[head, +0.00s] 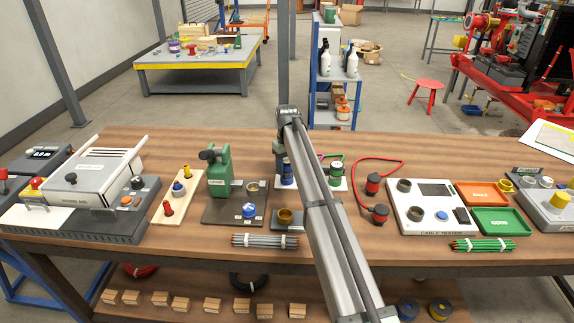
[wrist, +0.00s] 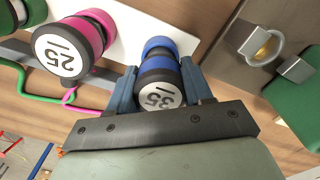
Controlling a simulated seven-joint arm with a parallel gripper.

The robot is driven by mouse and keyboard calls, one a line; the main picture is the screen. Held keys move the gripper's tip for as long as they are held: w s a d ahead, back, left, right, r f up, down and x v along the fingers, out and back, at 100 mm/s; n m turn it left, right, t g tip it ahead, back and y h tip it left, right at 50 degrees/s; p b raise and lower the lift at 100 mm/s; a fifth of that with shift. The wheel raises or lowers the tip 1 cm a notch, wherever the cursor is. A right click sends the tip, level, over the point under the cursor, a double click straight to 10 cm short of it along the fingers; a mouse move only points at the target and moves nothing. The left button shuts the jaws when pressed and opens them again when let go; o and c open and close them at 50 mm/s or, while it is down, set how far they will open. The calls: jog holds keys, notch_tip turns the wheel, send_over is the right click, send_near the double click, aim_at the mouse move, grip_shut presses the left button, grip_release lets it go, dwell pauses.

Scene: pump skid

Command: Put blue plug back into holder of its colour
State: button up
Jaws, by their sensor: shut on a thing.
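The blue plug (wrist: 158,70) has a black end cap with a white face marked 35. In the wrist view my gripper (wrist: 158,92) is shut around it, with one blue finger on each side. In the head view my gripper (head: 281,160) is over the left end of a white board (head: 338,187), and the blue plug (head: 287,180) shows just below the fingers. Next to it in the wrist view are a magenta plug (wrist: 75,45) marked 25 and part of a green plug (wrist: 25,12).
A green pump-like machine (head: 219,172) on a dark base stands close to the left of my gripper. A brass ring piece (head: 285,217) and bundled grey rods (head: 264,240) lie in front. Red plugs on a cable (head: 378,212) and a cable tester (head: 428,222) are to the right.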

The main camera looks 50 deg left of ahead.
jog(key=shift+f, duration=0.55)
jog(key=o, duration=1.2)
jog(key=shift+o, duration=0.2)
jog(key=shift+r, duration=0.1)
notch_tip(320, 180, up, 14)
